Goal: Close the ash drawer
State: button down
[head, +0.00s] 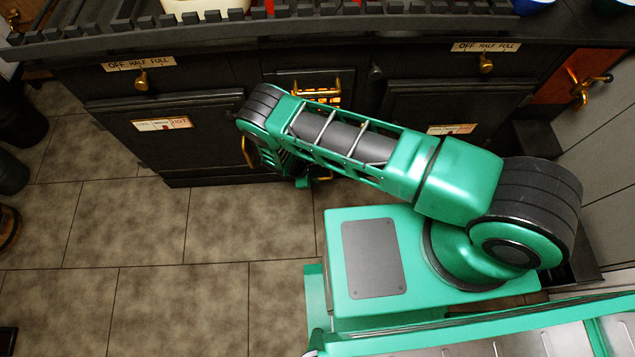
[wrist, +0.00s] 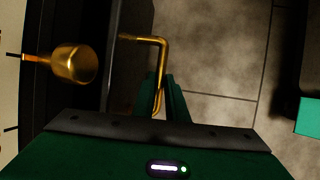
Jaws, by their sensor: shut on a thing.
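In the wrist view, my gripper (wrist: 162,88) is closed around a bent brass bar handle (wrist: 158,50). The handle joins a dark front (wrist: 118,70) on its left side; I take this for the ash drawer, but how far it stands out cannot be told here. In the head view, my arm covers most of the drawer area below the glowing grate, and only a little of my gripper (head: 303,181) shows low beneath the arm, close to the range. A bit of brass shows beside it.
The black range has a barred fire grate (head: 325,97), a left oven door (head: 195,125), and brass knobs (head: 141,80) under labels. A brass knob (wrist: 72,65) is left of the handle in the wrist view. Tiled floor (head: 150,225) is free at left. A brass tap (head: 582,88) is at far right.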

jog(key=shift+w+a+r, duration=0.1)
jog(key=shift+w+a, duration=0.05)
jog(key=shift+w, duration=2.2)
jog(key=c, duration=1.8)
grip_release()
jog(key=shift+w, duration=0.1)
jog(key=shift+o, duration=0.2)
jog(key=shift+s, duration=0.2)
send_near(314, 167)
jog(key=shift+s+a+r, duration=0.15)
jog(key=shift+s+r, duration=0.15)
jog(key=shift+r, duration=0.2)
